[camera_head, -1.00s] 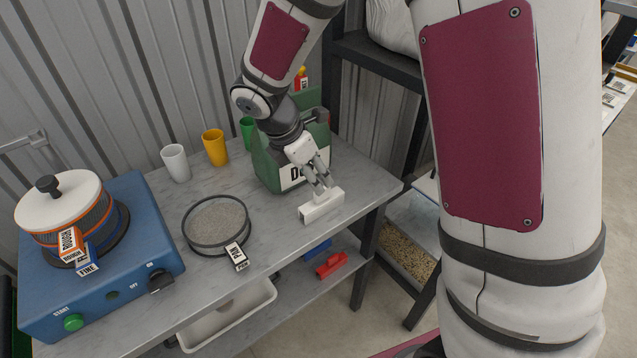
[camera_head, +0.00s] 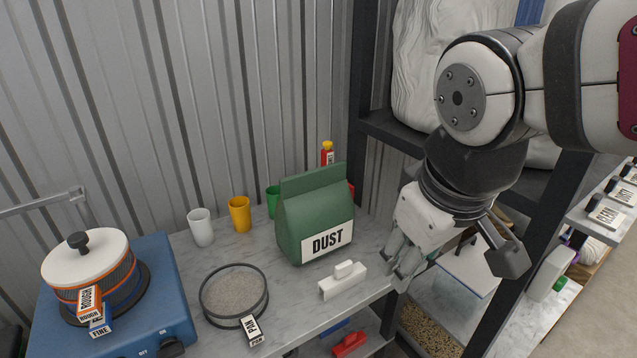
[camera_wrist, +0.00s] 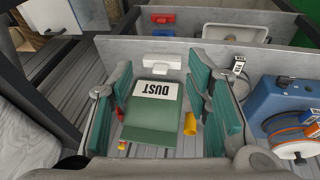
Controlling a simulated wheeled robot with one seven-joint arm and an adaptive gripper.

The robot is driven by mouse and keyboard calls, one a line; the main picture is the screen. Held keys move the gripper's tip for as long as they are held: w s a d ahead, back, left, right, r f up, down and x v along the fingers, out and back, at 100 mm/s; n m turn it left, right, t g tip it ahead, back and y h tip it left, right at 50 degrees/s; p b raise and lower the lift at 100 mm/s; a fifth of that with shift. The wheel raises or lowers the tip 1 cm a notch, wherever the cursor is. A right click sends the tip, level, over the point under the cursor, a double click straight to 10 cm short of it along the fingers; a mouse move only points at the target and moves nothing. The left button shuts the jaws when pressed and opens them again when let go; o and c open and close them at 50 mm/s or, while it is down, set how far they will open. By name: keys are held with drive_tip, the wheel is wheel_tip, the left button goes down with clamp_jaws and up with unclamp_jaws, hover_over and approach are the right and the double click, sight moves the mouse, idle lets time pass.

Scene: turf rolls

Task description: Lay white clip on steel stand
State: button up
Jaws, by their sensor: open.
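A white clip (camera_head: 342,283), a long block with a raised grip on top, lies on the grey marble-look table in front of the green DUST bag. It also shows in the wrist view (camera_wrist: 161,61), beyond the bag's label. My gripper (camera_head: 398,274) is open and empty, to the right of the clip and apart from it, over the table's right end. In the wrist view its teal-padded fingers (camera_wrist: 162,85) are spread wide, with the bag in view between them. I cannot make out which thing is the steel stand.
The DUST bag (camera_head: 315,215) stands close behind the clip. A round sieve (camera_head: 234,294) and a PAN tag (camera_head: 252,329) lie to the left. White (camera_head: 201,228) and yellow (camera_head: 240,215) cups stand behind. A blue machine (camera_head: 150,305) fills the table's left. Dark shelving (camera_head: 362,100) rises at right.

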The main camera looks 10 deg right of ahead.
drive_tip(key=s+m, duration=0.2)
drive_tip(key=s+a+m+y, duration=0.1)
drive_tip(key=shift+s+r+t, duration=0.2)
drive_tip(key=shift+s+t, duration=0.15)
drive_tip(key=shift+t, duration=0.05)
